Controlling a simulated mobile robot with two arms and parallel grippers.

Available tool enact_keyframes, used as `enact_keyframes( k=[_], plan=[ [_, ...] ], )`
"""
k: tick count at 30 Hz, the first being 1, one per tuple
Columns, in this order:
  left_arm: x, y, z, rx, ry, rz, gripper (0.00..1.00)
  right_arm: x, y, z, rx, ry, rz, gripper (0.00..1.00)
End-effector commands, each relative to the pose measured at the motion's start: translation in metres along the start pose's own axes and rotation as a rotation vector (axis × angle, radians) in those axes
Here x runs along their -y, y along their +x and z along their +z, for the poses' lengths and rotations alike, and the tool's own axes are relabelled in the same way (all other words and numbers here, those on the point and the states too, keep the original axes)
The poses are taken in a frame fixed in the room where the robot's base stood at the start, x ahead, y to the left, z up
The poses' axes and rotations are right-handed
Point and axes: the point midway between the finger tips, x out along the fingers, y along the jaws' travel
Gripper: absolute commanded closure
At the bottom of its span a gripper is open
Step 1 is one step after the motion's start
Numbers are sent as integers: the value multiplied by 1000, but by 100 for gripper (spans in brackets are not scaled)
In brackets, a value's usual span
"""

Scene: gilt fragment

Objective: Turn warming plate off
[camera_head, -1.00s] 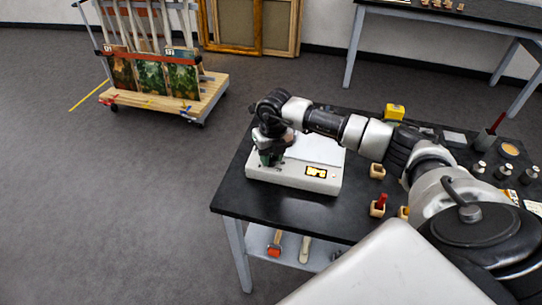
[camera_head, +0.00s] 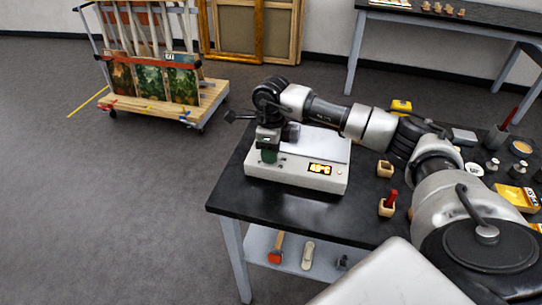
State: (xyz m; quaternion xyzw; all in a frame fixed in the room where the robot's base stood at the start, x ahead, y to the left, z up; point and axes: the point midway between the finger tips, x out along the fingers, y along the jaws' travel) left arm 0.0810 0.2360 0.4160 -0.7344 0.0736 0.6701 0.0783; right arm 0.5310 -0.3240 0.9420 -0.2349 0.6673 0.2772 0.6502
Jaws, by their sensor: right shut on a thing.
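The warming plate (camera_head: 322,148) is a low white box with a pale flat top, near the left end of the black table. Its front has a lit yellow display (camera_head: 320,168) with small digits that are hard to read. My right gripper (camera_head: 268,158) points down at the left front of the plate, shut on a small part there, which the fingers mostly hide. A dark green piece shows between or on the fingers; I cannot tell which. My left gripper is out of view.
Small wooden blocks, one holding a red piece (camera_head: 388,204), stand right of the plate on the black table (camera_head: 300,210). A yellow box (camera_head: 401,106) stands behind my arm. Tools lie on the shelf below. A cart with paintings (camera_head: 160,95) stands back left.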

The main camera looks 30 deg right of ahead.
Motion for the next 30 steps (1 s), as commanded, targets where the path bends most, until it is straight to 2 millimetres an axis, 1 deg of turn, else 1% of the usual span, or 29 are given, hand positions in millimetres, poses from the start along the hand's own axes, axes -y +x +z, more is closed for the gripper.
enact_keyframes(
  k=[1,9,30],
  plan=[
    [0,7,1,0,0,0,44,1,2,1,1,-43,-3,93],
    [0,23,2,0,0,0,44,0,2,1,-16,-298,-3,93],
    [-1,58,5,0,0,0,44,-1,1,0,-60,-957,-4,93]
  ],
)
